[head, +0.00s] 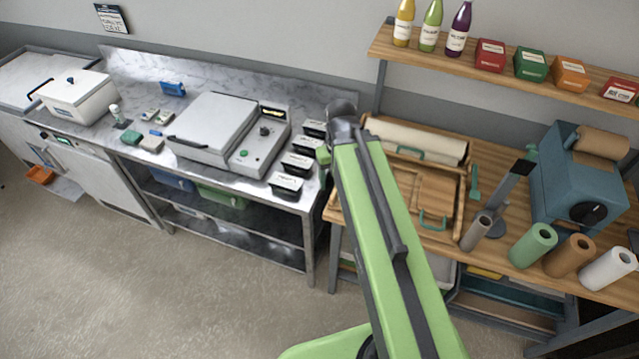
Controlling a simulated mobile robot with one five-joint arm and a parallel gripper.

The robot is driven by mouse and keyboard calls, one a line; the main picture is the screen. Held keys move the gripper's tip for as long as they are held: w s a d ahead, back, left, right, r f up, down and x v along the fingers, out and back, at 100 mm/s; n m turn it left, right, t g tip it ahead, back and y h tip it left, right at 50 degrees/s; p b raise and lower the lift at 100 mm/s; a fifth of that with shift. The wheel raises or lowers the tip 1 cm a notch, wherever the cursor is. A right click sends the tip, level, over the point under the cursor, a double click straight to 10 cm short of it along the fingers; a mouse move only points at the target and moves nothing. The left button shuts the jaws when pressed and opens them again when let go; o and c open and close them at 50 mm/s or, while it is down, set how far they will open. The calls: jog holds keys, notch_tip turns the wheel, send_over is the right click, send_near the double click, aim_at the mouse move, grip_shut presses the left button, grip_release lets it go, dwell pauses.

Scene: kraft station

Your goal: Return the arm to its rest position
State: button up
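My green arm rises from the bottom of the head view and reaches up and away to a dark grey joint in front of the gap between the steel counter (290,205) and the wooden bench (490,160). A small green part shows just left of the arm below that joint; I cannot tell what it is. My gripper cannot be made out; the arm hides whatever lies behind it. Whether it holds anything does not show.
Black-lidded tubs (286,184) stand at the counter's right end, close left of my arm. A wooden frame (405,185), paper rolls (533,245) and a blue machine (578,185) are on the bench. Bottles (431,25) stand on a shelf above. The floor (150,285) at left is mostly clear.

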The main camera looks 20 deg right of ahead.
jog(key=a, duration=0.6)
notch_tip(320, 180, down, 20)
jog(key=b, duration=2)
jog(key=shift+s+r, duration=0.1)
jog(key=shift+r, duration=0.15)
jog(key=shift+c, duration=0.5)
